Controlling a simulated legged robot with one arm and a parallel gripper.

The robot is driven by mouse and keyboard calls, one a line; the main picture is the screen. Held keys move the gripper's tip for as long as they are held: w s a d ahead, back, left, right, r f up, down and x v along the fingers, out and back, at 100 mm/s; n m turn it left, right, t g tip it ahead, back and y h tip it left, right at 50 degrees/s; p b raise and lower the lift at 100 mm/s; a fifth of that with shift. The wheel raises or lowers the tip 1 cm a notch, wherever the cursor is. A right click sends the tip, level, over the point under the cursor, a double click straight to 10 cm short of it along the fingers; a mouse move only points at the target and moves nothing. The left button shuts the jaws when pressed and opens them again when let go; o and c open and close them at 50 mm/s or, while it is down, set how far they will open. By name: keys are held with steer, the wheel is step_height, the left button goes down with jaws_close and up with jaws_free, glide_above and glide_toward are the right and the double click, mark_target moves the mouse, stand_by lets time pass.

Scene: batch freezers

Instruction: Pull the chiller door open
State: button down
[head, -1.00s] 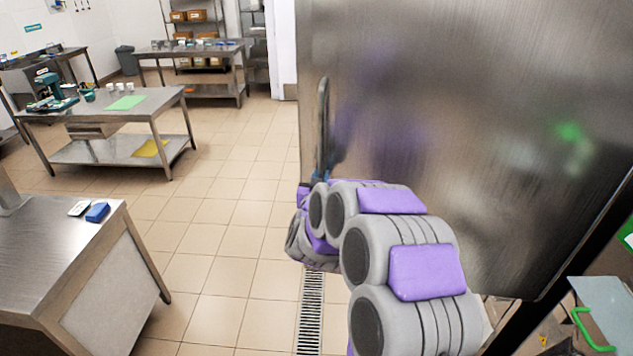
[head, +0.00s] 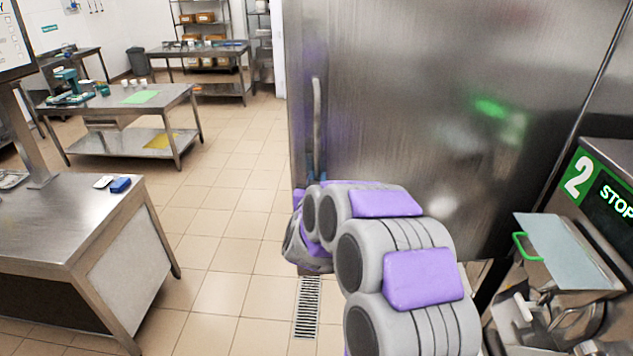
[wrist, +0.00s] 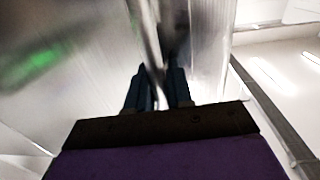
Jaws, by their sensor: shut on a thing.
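The chiller door (head: 420,110) is a tall brushed-steel panel filling the right half of the head view. Its upright bar handle (head: 317,115) is near the door's left edge. My gripper (head: 312,178) is at the handle's lower part, with its fingers mostly hidden behind my arm. In the wrist view, the two dark-blue fingers of my gripper (wrist: 160,88) stand on either side of the handle (wrist: 150,40) and are shut on it. I cannot tell from these views whether the door is ajar.
A machine with a green "2 STOP" panel (head: 598,185) and a tray with a green handle (head: 560,250) stands close on the right. A steel counter (head: 75,215) is at left. Tiled floor (head: 225,230) with a drain grate (head: 307,305) is clear between.

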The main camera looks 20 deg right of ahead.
steer(key=shift+r, duration=0.1)
steer(key=c, duration=1.3)
jaws_free()
steer(key=shift+s+a, duration=0.1)
steer(key=shift+a, duration=0.05)
steer(key=shift+o, duration=0.6)
steer(key=shift+a, duration=0.15)
steer(key=b+v, duration=1.3)
steer(key=v, duration=0.4)
steer(key=shift+a, duration=0.15)
steer(key=shift+s, duration=0.1)
